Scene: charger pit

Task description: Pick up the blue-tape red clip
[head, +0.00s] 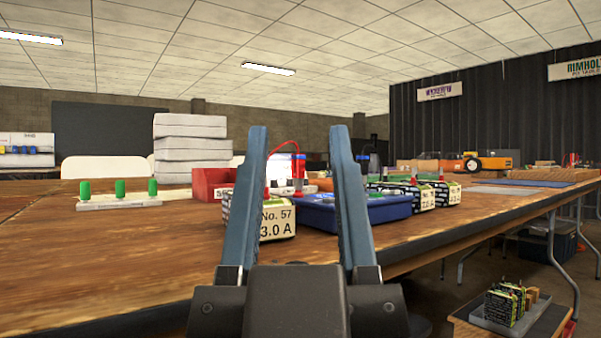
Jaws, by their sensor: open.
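My gripper (299,138) is open, with its two blue-grey fingers pointing up and away over the table and nothing between their tips. Behind the fingers, a small red clip (298,160) shows at the end of a thin red lead (286,143). A blue tray (318,215) lies beyond the gap between the fingers, partly hidden by the right finger.
A battery pack marked "No. 57 3.0 A" (277,221) stands left of the tray; more packs (447,193) stand right. A red bin (208,184), green-topped posts on a white strip (118,200) and stacked white boxes (190,146) are left. The wooden table (120,265) is clear at front left.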

